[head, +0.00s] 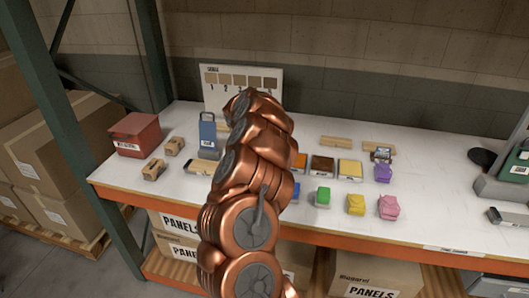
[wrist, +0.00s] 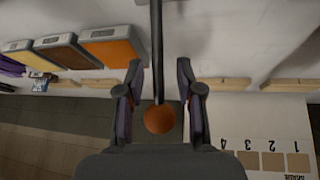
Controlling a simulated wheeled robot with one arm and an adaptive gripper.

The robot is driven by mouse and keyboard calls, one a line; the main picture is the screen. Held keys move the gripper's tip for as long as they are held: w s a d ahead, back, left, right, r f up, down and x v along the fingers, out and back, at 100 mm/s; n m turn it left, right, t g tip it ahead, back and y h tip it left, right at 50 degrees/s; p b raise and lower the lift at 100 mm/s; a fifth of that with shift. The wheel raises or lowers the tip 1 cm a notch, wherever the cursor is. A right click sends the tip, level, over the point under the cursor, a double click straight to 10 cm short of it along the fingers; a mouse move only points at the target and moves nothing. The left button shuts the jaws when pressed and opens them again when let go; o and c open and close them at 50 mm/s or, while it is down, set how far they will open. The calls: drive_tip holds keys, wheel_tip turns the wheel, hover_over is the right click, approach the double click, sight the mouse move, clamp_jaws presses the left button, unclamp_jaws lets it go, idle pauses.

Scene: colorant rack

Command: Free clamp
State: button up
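In the wrist view, a thin dark rod (wrist: 157,45) ending in a round orange knob (wrist: 159,119) runs between the two fingers of my gripper (wrist: 160,80). It looks like a clamp lever, but the clamp body is out of sight there. My gripper is open, with a visible gap between each finger and the rod and knob. In the head view, my copper-coloured arm hides the gripper, the rod and the knob.
Orange (head: 299,161), brown (head: 322,166) and yellow (head: 349,170) colour blocks sit right of my arm on the white table (head: 440,205). Small coloured pieces stand in front. A blue upright block (head: 207,130) and red box (head: 136,134) are left. A sample board (head: 215,80) stands behind.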

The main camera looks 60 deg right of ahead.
drive_tip(key=shift+r, duration=0.1)
drive_tip(key=v, duration=1.2)
idle(0.4)
